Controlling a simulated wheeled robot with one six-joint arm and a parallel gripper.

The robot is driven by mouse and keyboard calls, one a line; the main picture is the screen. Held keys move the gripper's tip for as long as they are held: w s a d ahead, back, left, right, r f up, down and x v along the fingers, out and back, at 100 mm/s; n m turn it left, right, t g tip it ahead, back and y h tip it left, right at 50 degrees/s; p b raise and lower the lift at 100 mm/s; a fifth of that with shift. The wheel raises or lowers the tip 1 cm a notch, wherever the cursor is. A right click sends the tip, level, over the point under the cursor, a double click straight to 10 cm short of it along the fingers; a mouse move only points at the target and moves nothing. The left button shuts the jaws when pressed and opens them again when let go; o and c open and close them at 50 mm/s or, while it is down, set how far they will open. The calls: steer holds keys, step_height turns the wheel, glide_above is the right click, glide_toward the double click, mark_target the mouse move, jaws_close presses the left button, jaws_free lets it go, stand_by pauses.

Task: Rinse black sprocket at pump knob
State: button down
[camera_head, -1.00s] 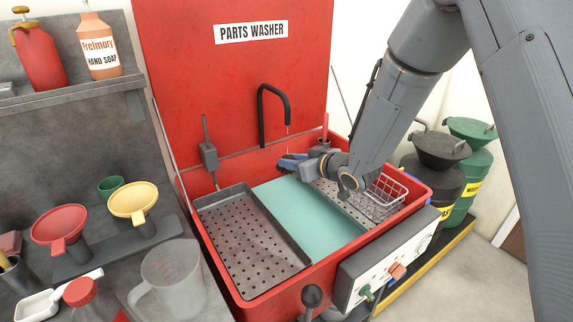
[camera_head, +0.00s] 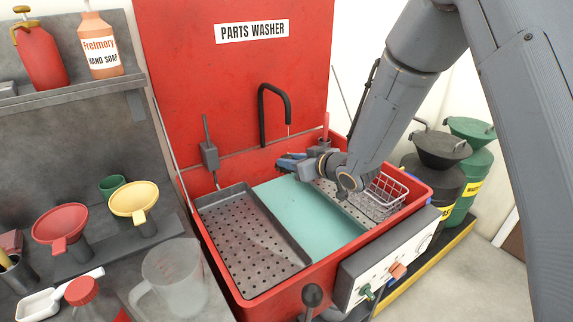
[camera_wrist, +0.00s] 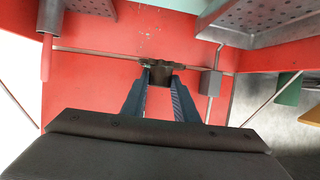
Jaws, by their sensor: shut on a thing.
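My gripper (camera_head: 284,161) is over the back of the red washer basin, below and close to the black spout (camera_head: 274,112). In the wrist view its two blue fingers (camera_wrist: 160,88) are shut on a small dark piece, the black sprocket (camera_wrist: 160,74). The sprocket's teeth are hard to make out, and it is hidden in the head view. A short thin line hangs under the spout tip. The front control panel (camera_head: 385,262) carries a green knob (camera_head: 366,292) and an orange knob (camera_head: 397,271); I cannot tell which one is the pump knob.
A perforated tray (camera_head: 245,240) fills the basin's left side. A wire basket (camera_head: 380,196) sits at its right. A black ball-topped lever (camera_head: 313,295) stands at the front. Funnels and a clear jug (camera_head: 175,278) are left; drums (camera_head: 465,175) are right.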

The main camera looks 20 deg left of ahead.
steer(key=shift+w+d, duration=0.1)
steer(key=shift+w+d, duration=0.2)
steer(key=shift+d, duration=0.2)
steer(key=s+d+p, duration=0.1)
steer(key=s+d, duration=0.2)
steer(key=s, duration=0.4)
steer(key=shift+d+p, duration=0.25)
steer(key=shift+p, duration=0.15)
stand_by(0.6)
steer(key=shift+s, duration=0.1)
stand_by(0.9)
steer(key=s+d+r+p, duration=0.2)
steer(key=s+r+p, duration=0.1)
steer(key=s+r, duration=0.1)
steer(key=shift+s+p, duration=0.3)
steer(key=shift+p, duration=0.05)
